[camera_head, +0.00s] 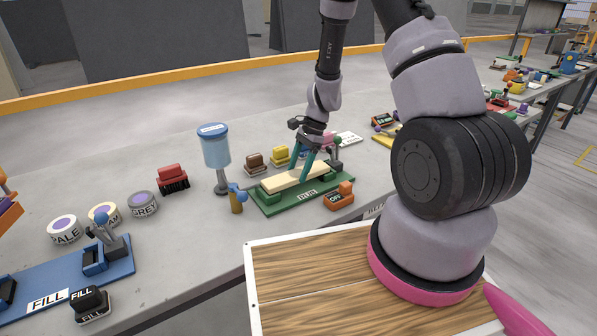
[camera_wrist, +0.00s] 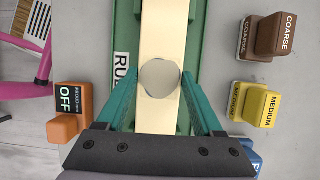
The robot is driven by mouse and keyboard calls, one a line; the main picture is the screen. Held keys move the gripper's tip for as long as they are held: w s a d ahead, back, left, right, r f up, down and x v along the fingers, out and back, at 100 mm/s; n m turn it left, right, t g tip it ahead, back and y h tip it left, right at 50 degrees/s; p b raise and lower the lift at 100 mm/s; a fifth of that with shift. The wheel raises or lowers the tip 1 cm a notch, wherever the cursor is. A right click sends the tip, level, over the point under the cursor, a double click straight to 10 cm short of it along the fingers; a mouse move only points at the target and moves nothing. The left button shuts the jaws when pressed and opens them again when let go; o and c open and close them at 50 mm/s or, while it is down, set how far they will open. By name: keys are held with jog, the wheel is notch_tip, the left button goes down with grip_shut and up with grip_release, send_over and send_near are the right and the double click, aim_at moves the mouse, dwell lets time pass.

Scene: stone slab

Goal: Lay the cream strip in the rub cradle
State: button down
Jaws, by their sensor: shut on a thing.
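The cream strip (camera_head: 285,181) lies lengthwise along the green rub cradle (camera_head: 263,206), between its raised green side parts. In the wrist view the strip (camera_wrist: 163,30) runs straight up the picture, with a round grey spot on it between my fingers. The rub cradle (camera_wrist: 125,28) shows below it, with its partly hidden "RUB" label. My gripper (camera_head: 300,177) reaches down over the strip with its teal fingers on either side. In the wrist view my gripper (camera_wrist: 161,88) is shut on the strip. Whether the strip rests fully on the cradle floor is hard to tell.
An orange OFF block (camera_wrist: 67,112) stands left of the cradle. Brown COARSE (camera_wrist: 272,37) and yellow MEDIUM (camera_wrist: 257,104) blocks stand to its right. A blue-topped dispenser (camera_head: 214,148) and a small blue-and-tan bottle (camera_head: 236,199) are near the cradle's left end.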

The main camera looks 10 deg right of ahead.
jog(key=shift+f, duration=0.35)
jog(key=shift+f, duration=0.15)
jog(key=shift+c, duration=0.2)
grip_release()
jog(key=d+r+n+t, duration=0.1)
jog(key=d+r, duration=0.1)
jog(key=r, duration=0.9)
jog(key=d+r+n+t, duration=0.1)
jog(key=d+r, duration=0.2)
jog(key=r, duration=0.9)
jog(key=s+d+r+n+t+h, duration=0.1)
jog(key=s+r+n+t, duration=0.5)
jog(key=s+r, duration=1.3)
jog(key=shift+d+n+t+h, duration=0.4)
jog(key=shift+n+h, duration=0.3)
jog(key=shift+n, duration=0.2)
